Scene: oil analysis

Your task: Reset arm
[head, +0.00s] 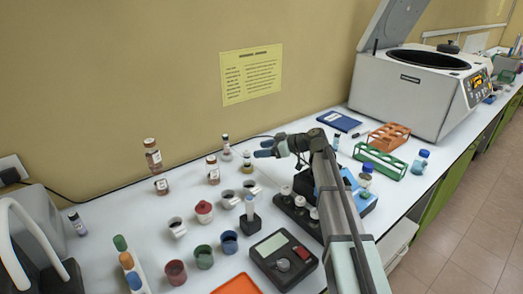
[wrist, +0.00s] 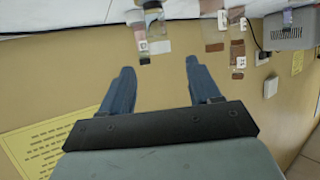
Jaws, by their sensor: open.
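My gripper (head: 266,148) is raised above the bench at the centre of the head view, its blue fingers pointing left. In the wrist view its two blue fingers (wrist: 158,82) stand wide apart with nothing between them. The wrist view looks toward the wall and appears upside down, with the bench edge at the top. My gripper touches no object that I can see. My arm crosses the front right of the head view and hides part of the bench behind it.
Bottles (head: 153,155), several cups (head: 204,257) and a scale (head: 283,260) stand left of and below my arm. An orange rack (head: 389,136), a green rack (head: 380,160) and an open centrifuge (head: 410,95) are at right. A yellow notice (head: 251,75) hangs on the wall.

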